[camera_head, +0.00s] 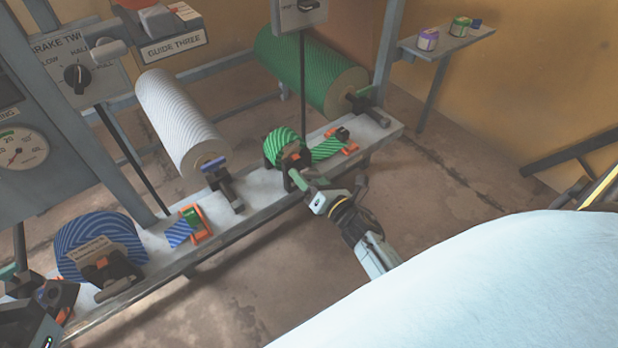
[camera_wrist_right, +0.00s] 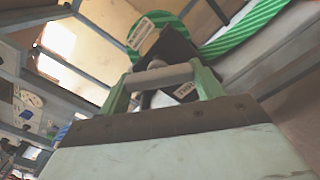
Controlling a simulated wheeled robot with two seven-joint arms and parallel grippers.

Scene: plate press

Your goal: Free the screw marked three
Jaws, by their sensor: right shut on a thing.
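My right gripper (camera_head: 298,180) reaches the black bracket (camera_head: 295,160) at the front of the small green striped roll (camera_head: 284,146). In the right wrist view its green fingers (camera_wrist_right: 165,82) are shut on a grey crossbar, which looks like a screw handle (camera_wrist_right: 158,77). A small label (camera_wrist_right: 185,90) beside the handle seems to read three, but it is tiny and upside down. The bracket (camera_wrist_right: 172,45) and green roll (camera_wrist_right: 160,22) are just beyond. My left gripper (camera_head: 22,285) is at the lower left near the blue striped roll (camera_head: 95,245); its fingertips are unclear.
A grey rail (camera_head: 262,192) carries the rolls and brackets. A white roll (camera_head: 178,118) and a large green roll (camera_head: 310,72) lie behind. A brake panel (camera_head: 78,72) and gauge (camera_head: 20,150) stand left. A pale rounded surface (camera_head: 490,285) fills the lower right. Floor between is clear.

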